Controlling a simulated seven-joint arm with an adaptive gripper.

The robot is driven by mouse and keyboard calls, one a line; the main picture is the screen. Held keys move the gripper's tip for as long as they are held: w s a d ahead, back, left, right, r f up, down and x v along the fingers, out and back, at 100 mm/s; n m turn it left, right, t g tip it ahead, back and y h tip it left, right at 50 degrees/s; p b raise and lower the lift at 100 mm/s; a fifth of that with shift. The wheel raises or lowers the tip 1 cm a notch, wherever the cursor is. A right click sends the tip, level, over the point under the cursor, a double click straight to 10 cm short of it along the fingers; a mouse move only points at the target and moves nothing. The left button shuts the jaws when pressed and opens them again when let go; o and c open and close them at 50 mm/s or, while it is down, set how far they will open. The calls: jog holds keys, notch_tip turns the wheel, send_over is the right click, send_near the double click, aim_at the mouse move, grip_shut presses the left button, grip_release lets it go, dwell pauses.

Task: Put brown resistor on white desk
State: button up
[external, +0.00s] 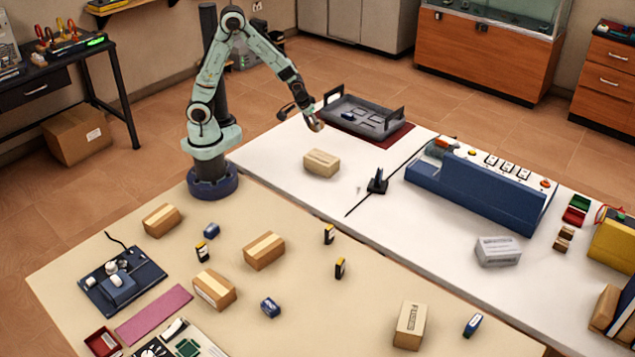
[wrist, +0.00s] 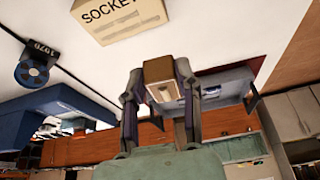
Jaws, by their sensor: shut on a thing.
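The brown resistor (wrist: 160,70) is a small brown block with a pale patch, held between the fingers of my gripper (wrist: 160,88) in the wrist view. In the external view my gripper (external: 314,122) is over the back left part of the white desk (external: 285,158), just in front of the grey tray. The resistor is small and partly hidden by the fingers there. It appears to be above the desk top, but I cannot tell the exact gap.
A tan box marked SOCKET (external: 321,163) stands on the white desk close to my gripper. The grey handled tray (external: 380,131) is behind. A black stand (external: 377,183) and a blue console (external: 480,197) are to the right. Free white surface lies left of the box.

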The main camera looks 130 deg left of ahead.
jog(key=shift+s+a+f+n, duration=0.15)
jog(key=shift+s+a, duration=0.1)
jog(key=shift+a, duration=0.25)
jog(key=shift+s+a+f+n, duration=0.15)
jog(key=shift+s+a, duration=0.1)
jog(key=shift+a, duration=0.25)
jog(key=w+a+f, duration=0.3)
jog(key=a, duration=0.3)
send_over(349, 151)
jog(key=d, duration=0.2)
notch_tip(349, 151, down, 6)
jog(key=shift+a+r, duration=0.1)
jog(key=shift+a, duration=0.05)
jog(key=shift+w+a+f, duration=0.1)
jog(key=shift+a+f, duration=0.05)
jog(key=shift+f, duration=0.75)
jog(key=shift+a+f, duration=0.1)
jog(key=shift+f, duration=0.8)
jog(key=shift+f, duration=0.15)
jog(key=o, duration=1)
jog(key=shift+o, duration=0.2)
